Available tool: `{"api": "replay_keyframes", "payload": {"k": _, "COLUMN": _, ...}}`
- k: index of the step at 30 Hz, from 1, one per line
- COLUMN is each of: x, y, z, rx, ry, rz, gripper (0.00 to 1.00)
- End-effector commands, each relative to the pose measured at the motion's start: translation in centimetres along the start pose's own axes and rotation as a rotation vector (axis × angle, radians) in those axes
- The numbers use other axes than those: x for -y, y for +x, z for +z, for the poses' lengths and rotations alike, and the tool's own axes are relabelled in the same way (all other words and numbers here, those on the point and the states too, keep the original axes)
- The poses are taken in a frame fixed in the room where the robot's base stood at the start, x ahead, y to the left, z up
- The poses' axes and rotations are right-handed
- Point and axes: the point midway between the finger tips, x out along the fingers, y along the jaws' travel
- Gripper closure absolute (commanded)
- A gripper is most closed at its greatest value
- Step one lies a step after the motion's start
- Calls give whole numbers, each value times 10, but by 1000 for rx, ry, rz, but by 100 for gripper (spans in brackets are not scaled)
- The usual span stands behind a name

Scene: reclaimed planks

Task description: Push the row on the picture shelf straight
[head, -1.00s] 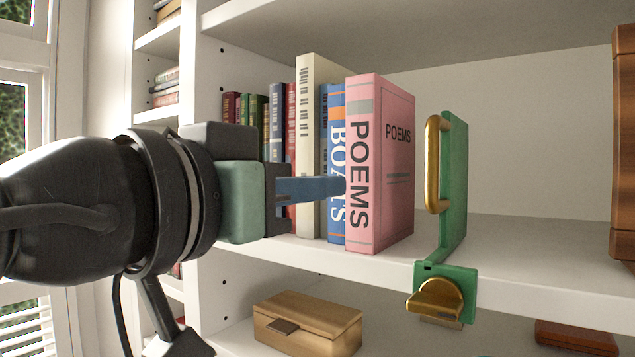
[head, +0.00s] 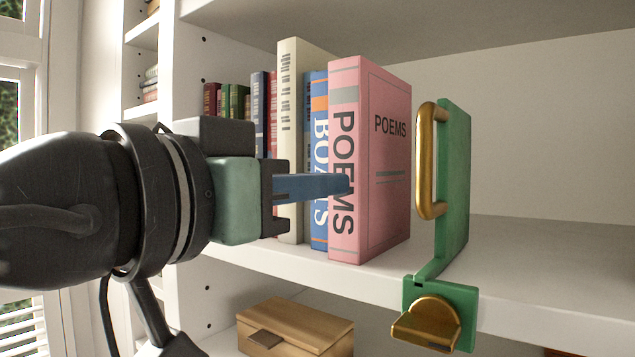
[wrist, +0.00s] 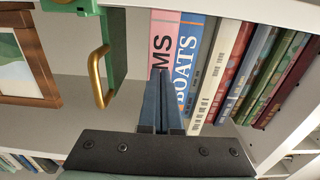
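My gripper (head: 346,184) is shut, its blue fingers together and empty, reaching in front of the row from the left. In the head view the fingertips overlap the spine of the pink POEMS book (head: 385,160); I cannot tell whether they touch it. The blue BOATS book (head: 319,90) and a cream book (head: 289,110) stand left of it, with several thinner books (head: 228,102) beyond. The books look upright. The green bookend (head: 456,180) with a brass handle (head: 425,165) stands right of the pink book, with a gap between. The wrist view shows the fingertips (wrist: 159,71) at the pink spine.
The green bookend's brass clamp knob (head: 428,325) sticks out at the shelf's front edge. A wooden box (head: 295,327) stands on the shelf below. A brown picture frame (wrist: 37,60) shows in the wrist view.

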Motion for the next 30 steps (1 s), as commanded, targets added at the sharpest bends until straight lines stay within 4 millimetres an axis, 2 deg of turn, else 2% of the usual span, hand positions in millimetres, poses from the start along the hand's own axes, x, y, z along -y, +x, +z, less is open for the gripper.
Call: {"api": "replay_keyframes", "payload": {"k": 30, "x": 0, "y": 26, "z": 0, "rx": 1, "ry": 1, "rz": 0, "gripper": 100}}
